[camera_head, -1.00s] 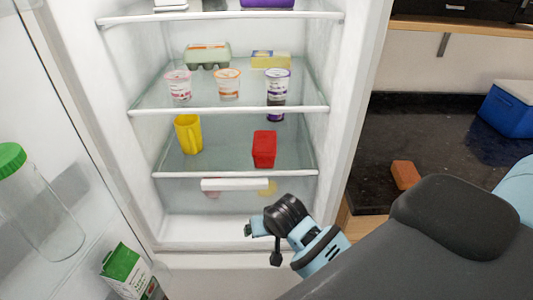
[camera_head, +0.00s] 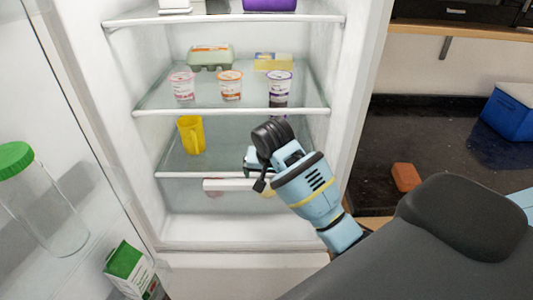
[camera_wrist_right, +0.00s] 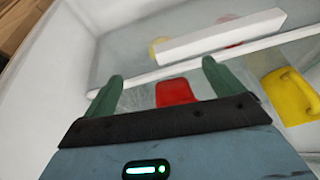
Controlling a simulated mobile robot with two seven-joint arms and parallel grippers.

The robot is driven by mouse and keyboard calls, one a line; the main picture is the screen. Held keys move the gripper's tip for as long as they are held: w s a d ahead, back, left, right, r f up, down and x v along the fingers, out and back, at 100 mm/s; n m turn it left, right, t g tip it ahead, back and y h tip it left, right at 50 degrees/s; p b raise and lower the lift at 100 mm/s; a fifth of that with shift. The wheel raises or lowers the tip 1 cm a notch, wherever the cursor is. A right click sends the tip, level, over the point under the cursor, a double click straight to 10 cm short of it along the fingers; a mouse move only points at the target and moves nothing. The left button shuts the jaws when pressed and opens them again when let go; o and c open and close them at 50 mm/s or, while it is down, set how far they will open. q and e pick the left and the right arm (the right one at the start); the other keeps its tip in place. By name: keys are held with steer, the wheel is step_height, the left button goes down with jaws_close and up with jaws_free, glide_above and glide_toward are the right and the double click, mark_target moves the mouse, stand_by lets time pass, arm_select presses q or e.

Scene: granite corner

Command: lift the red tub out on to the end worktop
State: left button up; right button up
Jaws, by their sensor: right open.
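The red tub (camera_wrist_right: 176,92) shows in the right wrist view, between and beyond the two green fingers of my right gripper (camera_wrist_right: 161,75). The fingers are apart with nothing held between them. In the head view my right gripper (camera_head: 258,160) is at the front of the lower fridge shelf (camera_head: 180,175), and my wrist hides the tub there. The end worktop (camera_head: 368,165) is the dark granite surface to the right of the fridge. My left gripper is not in view.
A yellow jug (camera_head: 191,136) stands left on the same shelf. Several yogurt pots, among them an orange-lidded one (camera_head: 230,86), stand on the shelf above. A white drawer handle (camera_head: 228,184) is below. A brown block (camera_head: 405,177) and blue box (camera_head: 508,112) are on the worktop.

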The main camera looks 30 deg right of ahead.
steer(key=shift+w+d, duration=0.5)
steer(key=shift+w, duration=0.55)
steer(key=shift+w+d, duration=0.55)
steer(key=shift+w, duration=0.55)
steer(key=shift+w+d, duration=0.5)
steer(key=shift+w, duration=0.55)
steer(key=shift+w+f, duration=0.1)
steer(key=shift+f, duration=0.45)
steer(key=c, duration=1.3)
steer(key=shift+r, duration=0.2)
steer(key=shift+r, duration=0.25)
steer(key=shift+s+a+r, duration=0.1)
steer(key=shift+s+a, duration=1.2)
steer(key=shift+s, duration=1.4)
steer(key=shift+s+a+r, duration=0.15)
steer(key=shift+s+a, duration=1.15)
steer(key=shift+s, duration=1.4)
steer(key=shift+s+a+r, duration=0.1)
steer(key=shift+s+a, duration=1.2)
steer(key=shift+s, duration=1.4)
